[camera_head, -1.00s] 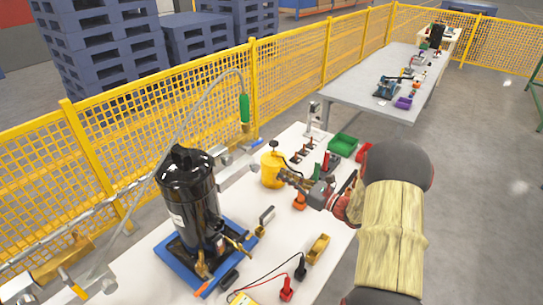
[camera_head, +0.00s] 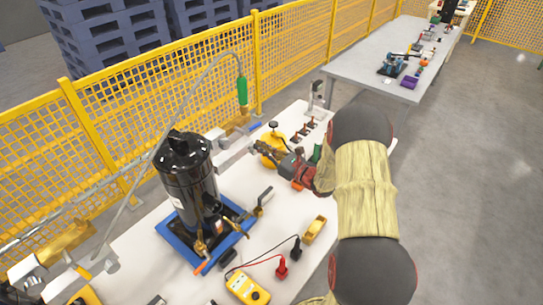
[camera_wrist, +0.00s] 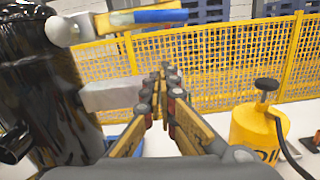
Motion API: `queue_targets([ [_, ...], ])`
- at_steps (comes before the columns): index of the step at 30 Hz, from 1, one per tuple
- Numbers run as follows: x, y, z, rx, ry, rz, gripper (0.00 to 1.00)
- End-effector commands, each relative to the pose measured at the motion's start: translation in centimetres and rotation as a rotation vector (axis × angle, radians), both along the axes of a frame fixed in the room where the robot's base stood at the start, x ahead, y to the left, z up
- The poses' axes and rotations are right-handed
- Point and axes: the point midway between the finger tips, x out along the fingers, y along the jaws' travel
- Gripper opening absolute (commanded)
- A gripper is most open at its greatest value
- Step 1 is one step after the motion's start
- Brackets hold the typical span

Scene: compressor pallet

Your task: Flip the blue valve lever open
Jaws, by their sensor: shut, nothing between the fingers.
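The blue valve lever (camera_head: 255,126) lies at the back edge of the white table, by the yellow fence. In the wrist view, the lever (camera_wrist: 160,16) runs across the upper left, roughly level, out from a silver valve body (camera_wrist: 65,30). My gripper (camera_head: 257,147) is over the table, in front of the yellow can, pointing towards the fence. In the wrist view its fingertips (camera_wrist: 168,70) are together and empty. They appear below the lever in the picture and do not touch it.
The black compressor (camera_head: 187,185) stands on a blue pallet (camera_head: 172,232), left of my gripper. A yellow can (camera_wrist: 262,130) with a black cap is close on the right. A grey hose (camera_head: 200,80) arches above. A yellow meter (camera_head: 247,288) lies in front.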

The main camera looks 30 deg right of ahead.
Motion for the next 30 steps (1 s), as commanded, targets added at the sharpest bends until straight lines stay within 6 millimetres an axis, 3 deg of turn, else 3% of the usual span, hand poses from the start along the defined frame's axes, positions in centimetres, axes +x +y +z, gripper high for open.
queue_targets([
  [3, 0.3, -0.1, 2.1, -0.003, -0.004, 0.0, 0.0],
  [8, 0.6, -0.2, 3.5, -0.002, -0.002, 0.0, 0.0],
  [22, 0.7, -0.2, 4.1, 0.0, 0.0, -0.001, 0.0],
  [30, 1.1, -0.6, 5.5, -0.001, -0.002, -0.001, 0.0],
])
